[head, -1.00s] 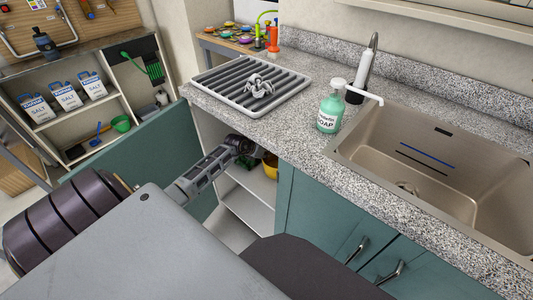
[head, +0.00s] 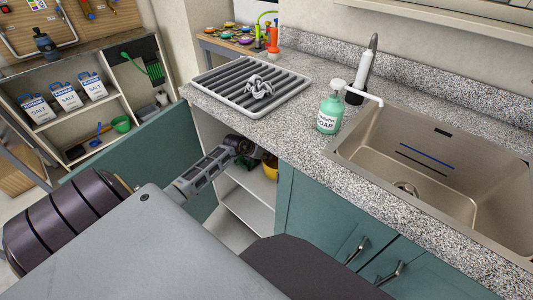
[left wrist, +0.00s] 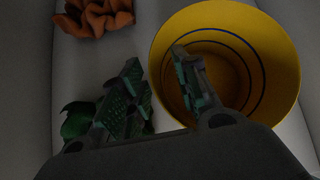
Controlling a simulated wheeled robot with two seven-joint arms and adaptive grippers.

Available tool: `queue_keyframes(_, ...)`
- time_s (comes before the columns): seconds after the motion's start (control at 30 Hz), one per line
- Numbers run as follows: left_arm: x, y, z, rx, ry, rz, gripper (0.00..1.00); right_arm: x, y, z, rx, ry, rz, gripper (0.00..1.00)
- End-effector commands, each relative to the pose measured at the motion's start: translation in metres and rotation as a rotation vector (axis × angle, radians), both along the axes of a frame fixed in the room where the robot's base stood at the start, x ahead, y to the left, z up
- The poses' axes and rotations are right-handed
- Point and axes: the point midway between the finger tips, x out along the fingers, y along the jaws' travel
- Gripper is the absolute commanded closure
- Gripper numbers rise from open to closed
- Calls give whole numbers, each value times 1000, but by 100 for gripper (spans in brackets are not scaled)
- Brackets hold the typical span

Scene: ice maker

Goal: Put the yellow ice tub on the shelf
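The yellow ice tub (left wrist: 275,60) stands in the open cabinet under the counter. In the left wrist view I look down into its round mouth, with dark rings on its inner wall. In the head view only a small yellow part (head: 270,168) shows beside my wrist. My left gripper (left wrist: 160,85) reaches into the cabinet. Its fingers are apart, one inside the tub's mouth and one outside, with the tub's left wall between them. Whether either finger touches the wall is unclear. The white shelf (head: 250,180) inside the cabinet is partly hidden by my arm. My right gripper is not in view.
An orange-brown cloth (left wrist: 95,17) and a green object (left wrist: 78,120) lie left of the tub. The teal cabinet door (head: 145,150) stands open at the left. Above are the granite counter, a drying rack (head: 235,88), a soap bottle (head: 329,112) and the sink (head: 430,180).

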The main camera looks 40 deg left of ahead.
Motion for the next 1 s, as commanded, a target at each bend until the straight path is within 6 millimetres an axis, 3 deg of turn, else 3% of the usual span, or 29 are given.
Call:
queue_keyframes(0.63, -41, 6, 42, 1, 0, -1, 69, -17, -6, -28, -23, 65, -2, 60)
queue_keyframes(1.0, -65, 10, 65, 1, 1, -1, 69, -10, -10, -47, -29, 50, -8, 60)
